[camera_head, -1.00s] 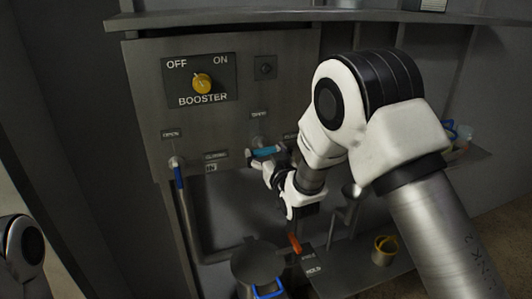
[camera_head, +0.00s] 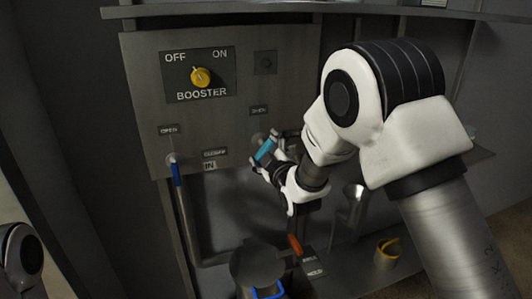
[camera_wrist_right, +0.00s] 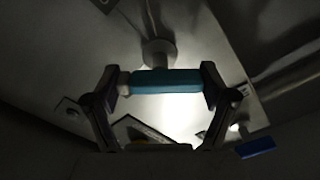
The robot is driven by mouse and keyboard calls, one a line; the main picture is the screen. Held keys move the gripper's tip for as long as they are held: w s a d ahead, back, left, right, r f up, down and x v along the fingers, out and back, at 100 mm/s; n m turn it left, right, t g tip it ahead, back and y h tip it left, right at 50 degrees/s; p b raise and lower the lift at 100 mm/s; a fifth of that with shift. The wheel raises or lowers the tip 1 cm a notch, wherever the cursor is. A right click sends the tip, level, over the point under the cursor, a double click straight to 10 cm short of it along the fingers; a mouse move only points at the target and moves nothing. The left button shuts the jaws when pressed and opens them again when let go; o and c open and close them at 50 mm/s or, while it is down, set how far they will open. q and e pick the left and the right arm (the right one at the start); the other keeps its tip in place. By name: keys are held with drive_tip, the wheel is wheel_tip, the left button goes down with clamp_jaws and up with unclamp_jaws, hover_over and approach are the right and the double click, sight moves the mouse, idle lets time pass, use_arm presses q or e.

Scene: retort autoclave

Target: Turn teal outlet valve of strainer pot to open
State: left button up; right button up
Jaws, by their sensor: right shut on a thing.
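The teal valve handle (camera_head: 264,149) is on the steel panel, below a label reading OPEN. It is tilted, its upper end to the right, between the OPEN label above and the CLOSED label to its lower left. My right gripper (camera_head: 268,153) is shut on it. In the right wrist view the teal handle (camera_wrist_right: 167,82) lies between the two fingers of the right gripper (camera_wrist_right: 160,84), with its round stem behind. The strainer pot (camera_head: 258,262) stands below, partly cut off by the lower picture edge. My left gripper is not in view; only part of my left arm shows at the lower left.
A blue valve handle (camera_head: 176,174) hangs down at the left, and an orange handle (camera_head: 295,244) sits beside the pot. A yellow cup (camera_head: 387,250) stands on the shelf at right. The yellow booster knob (camera_head: 200,77) is above. A steel shelf (camera_head: 250,10) runs overhead.

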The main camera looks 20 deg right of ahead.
drive_tip(key=n+b, duration=0.1)
drive_tip(key=n, duration=0.3)
drive_tip(key=shift+f+n, duration=0.1)
drive_tip(key=shift+n, duration=0.2)
drive_tip(key=shift+n+b, duration=0.55)
drive_tip(key=shift+n, duration=1.05)
drive_tip(key=o, duration=1)
drive_tip(key=s, duration=1.2)
drive_tip(key=shift+d, duration=0.2)
